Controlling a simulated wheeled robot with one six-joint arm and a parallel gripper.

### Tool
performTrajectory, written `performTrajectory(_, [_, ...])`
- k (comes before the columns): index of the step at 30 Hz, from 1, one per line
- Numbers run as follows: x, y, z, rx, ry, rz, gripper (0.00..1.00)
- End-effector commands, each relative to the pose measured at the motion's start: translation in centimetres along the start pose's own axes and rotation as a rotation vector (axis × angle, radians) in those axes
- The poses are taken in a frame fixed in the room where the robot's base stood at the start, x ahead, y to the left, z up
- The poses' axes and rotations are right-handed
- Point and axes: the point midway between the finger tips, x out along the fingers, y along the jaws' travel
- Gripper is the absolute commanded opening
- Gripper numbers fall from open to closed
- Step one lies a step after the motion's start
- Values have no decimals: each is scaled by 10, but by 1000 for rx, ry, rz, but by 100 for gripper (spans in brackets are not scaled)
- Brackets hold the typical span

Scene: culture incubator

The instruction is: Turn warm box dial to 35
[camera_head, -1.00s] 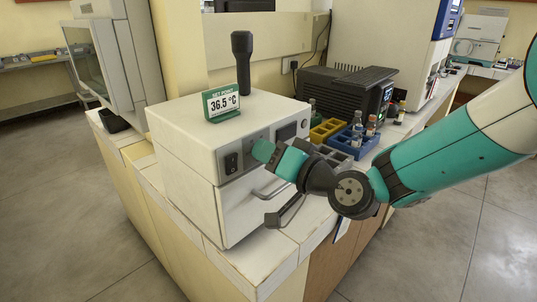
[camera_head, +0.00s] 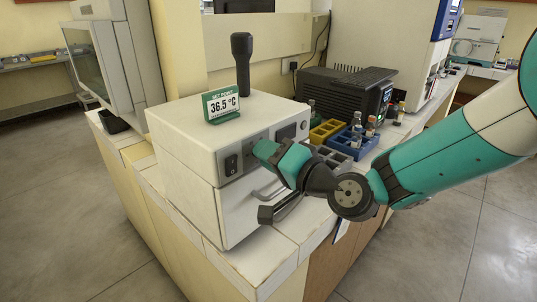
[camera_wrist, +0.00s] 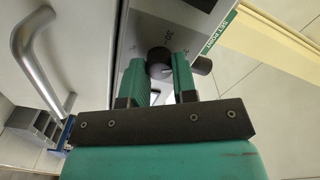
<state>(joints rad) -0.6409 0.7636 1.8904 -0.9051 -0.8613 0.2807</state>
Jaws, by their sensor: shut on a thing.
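The warm box (camera_head: 185,135) is a white cabinet on the bench, with a grey control panel on its front. Its dial (camera_wrist: 159,62) is a dark round knob between my fingertips in the wrist view, beside a printed scale where "30" is readable. My gripper (camera_head: 262,150) reaches the panel from the right and is shut on the dial; it also shows in the wrist view (camera_wrist: 160,74). In the head view my fingers hide the dial. The dial's exact setting cannot be read.
A black switch (camera_head: 231,165) sits left of my fingers, a small display (camera_head: 287,132) right. The door handle (camera_wrist: 40,60) is close to my gripper. Racks with bottles (camera_head: 350,142) stand at right.

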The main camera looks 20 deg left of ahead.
Motion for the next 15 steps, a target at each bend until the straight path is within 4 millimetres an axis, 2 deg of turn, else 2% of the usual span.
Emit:
performTrajectory(3, [0,0,-1,-1,2,1,3])
performTrajectory(4, [0,1,-1,-1,2,1,28])
performTrajectory(7, [0,0,-1,-2,2,1,51])
performTrajectory(15, [0,0,0,-2,1,0,52])
